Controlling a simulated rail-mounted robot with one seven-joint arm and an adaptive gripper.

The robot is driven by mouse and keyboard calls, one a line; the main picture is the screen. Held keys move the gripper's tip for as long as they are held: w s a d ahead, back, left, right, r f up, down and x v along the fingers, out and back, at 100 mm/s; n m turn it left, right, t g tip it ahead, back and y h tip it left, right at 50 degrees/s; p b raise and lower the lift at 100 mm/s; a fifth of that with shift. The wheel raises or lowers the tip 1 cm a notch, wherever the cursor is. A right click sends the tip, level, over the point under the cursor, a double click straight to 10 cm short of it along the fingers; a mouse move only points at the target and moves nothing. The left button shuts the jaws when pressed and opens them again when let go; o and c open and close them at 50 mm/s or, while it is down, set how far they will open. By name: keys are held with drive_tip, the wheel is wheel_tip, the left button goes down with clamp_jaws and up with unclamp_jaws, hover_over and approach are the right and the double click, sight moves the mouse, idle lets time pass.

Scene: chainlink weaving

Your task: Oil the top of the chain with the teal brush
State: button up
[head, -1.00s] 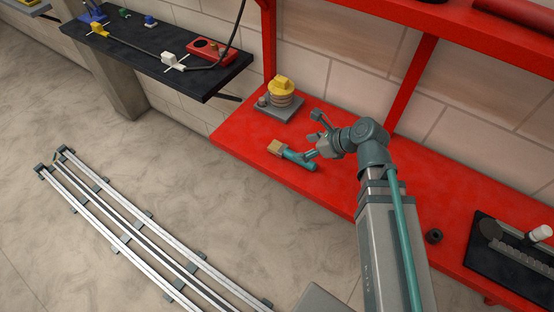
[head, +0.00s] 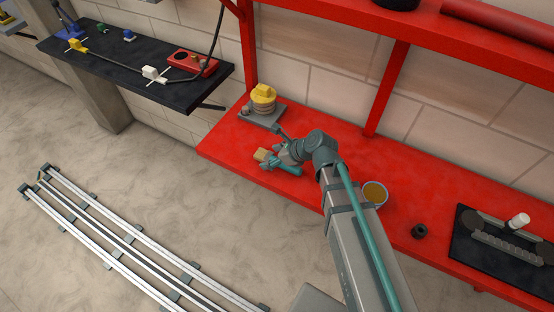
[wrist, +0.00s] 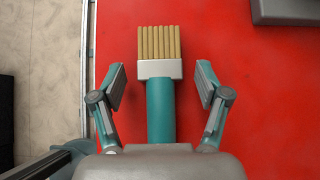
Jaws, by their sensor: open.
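The teal brush (head: 261,155) lies on the red bench with its tan bristles pointing left. In the wrist view its teal handle (wrist: 160,108), pale collar and bristles run up the middle of the picture. My gripper (wrist: 160,84) is open, with one finger on each side of the brush near the collar and a gap on both sides. In the head view my gripper (head: 272,160) is over the brush and partly hides it. The grey chain (head: 496,246) lies on a black board (head: 478,262) at the far right, beside dark round wheels.
A bowl of amber liquid (head: 375,193) stands on the red bench (head: 230,150) behind my arm. A dark ring (head: 419,231) lies between bowl and board. A yellow-topped coil stand (head: 262,98) is behind the brush. A red upper shelf (head: 400,25) overhangs the back.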

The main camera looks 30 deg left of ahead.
drive_tip(key=shift+a+f, duration=0.15)
drive_tip(key=c, duration=1.2)
drive_tip(key=shift+c, duration=0.2)
drive_tip(key=shift+r+b, duration=0.45)
drive_tip(key=shift+r, duration=0.35)
drive_tip(key=s+d+r+b, duration=0.4)
drive_tip(key=s+r+b, duration=0.1)
drive_tip(key=r+b, duration=0.3)
drive_tip(key=shift+s+d+b, duration=0.25)
drive_tip(key=shift+s+b, duration=0.05)
drive_tip(key=shift+b, duration=0.5)
